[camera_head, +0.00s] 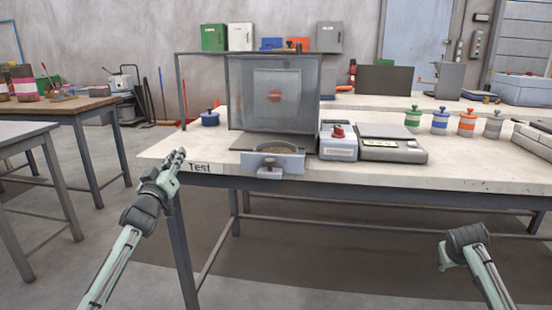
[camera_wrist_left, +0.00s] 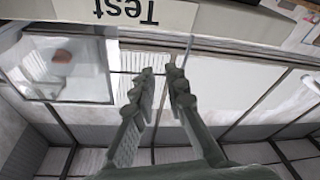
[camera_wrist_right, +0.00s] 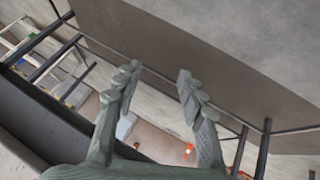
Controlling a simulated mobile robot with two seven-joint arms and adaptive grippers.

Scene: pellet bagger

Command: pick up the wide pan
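A grey-blue pan (camera_head: 268,163) with a brownish inside sits at the table's front edge, under a clear upright screen; it looks like the wide pan. A grey knob or handle sticks out at its front. My left gripper (camera_head: 181,156) is at the table's front left corner, left of the pan and apart from it. In the left wrist view its fingers (camera_wrist_left: 160,74) are a little apart with nothing between them. My right gripper's fingers (camera_wrist_right: 157,73) are wide apart and empty in the right wrist view; that arm is low, in front of the table at the right.
The clear screen (camera_head: 240,100) stands over the pan's back. A red-knobbed box (camera_head: 338,150) and a scale (camera_head: 392,150) stand just right of it. A blue lidded pot (camera_head: 210,118) is behind left. Several coloured jars stand farther right. The table's front left is clear.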

